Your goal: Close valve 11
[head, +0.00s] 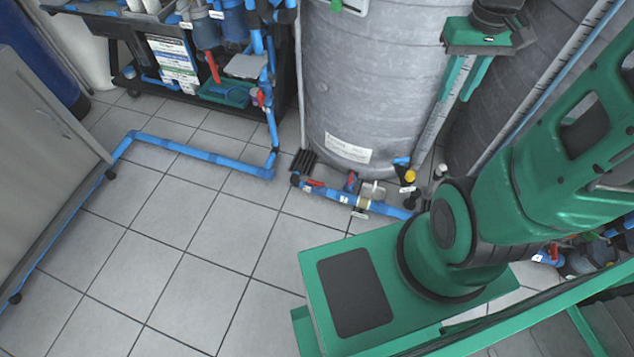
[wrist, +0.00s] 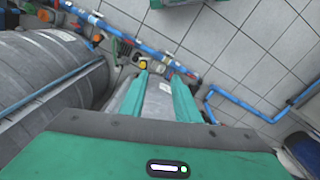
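The number labels are too small to read, so I cannot tell which valve is 11. A blue floor pipe (head: 335,193) in front of the grey tank carries red-handled valves (head: 315,183) and white tags. A yellow knob (head: 410,176) sits beside it; the knob also shows in the wrist view (wrist: 143,65). Another red valve handle (head: 260,97) is on the rack's upright pipe. My gripper (head: 453,100) is raised in front of the tanks, above the floor pipe and touching no valve. In the wrist view its two green fingers (wrist: 160,76) are spread apart with nothing held between them.
The large grey tank (head: 375,75) stands behind the pipe, with a second tank at right. A black rack (head: 285,75) with filters and a green tray (head: 225,92) is at upper left. A cabinet (head: 45,140) stands at left. The tiled floor between is mostly clear.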

